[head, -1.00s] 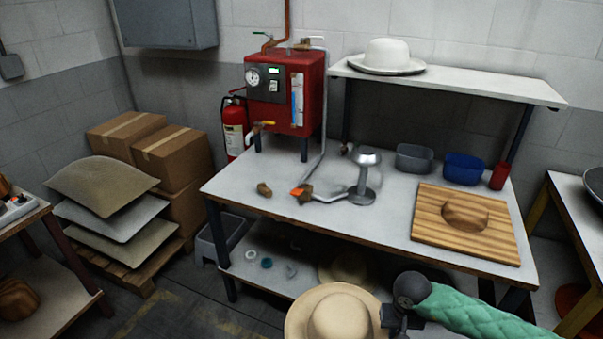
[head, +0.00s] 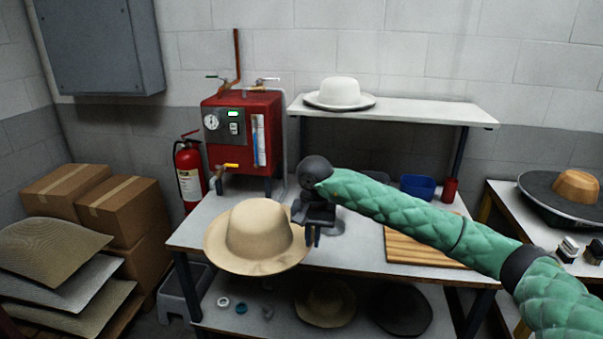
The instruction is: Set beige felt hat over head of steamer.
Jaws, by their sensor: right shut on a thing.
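The beige felt hat (head: 256,230) is upright, crown up, in front of the work table at the left of centre. My right gripper (head: 308,228) is shut on the right side of its brim and holds it up. The steamer's head is hidden behind my right gripper and the hat; only a bit of its grey base (head: 334,228) shows on the table top. The red steam boiler (head: 243,135) stands at the back left of the table. My left gripper is not in view.
A white hat (head: 340,92) rests on the raised shelf (head: 430,108). A blue bin (head: 418,186), a red container (head: 450,190) and a wooden board (head: 425,250) are on the table's right. More hats (head: 325,300) lie on the lower shelf.

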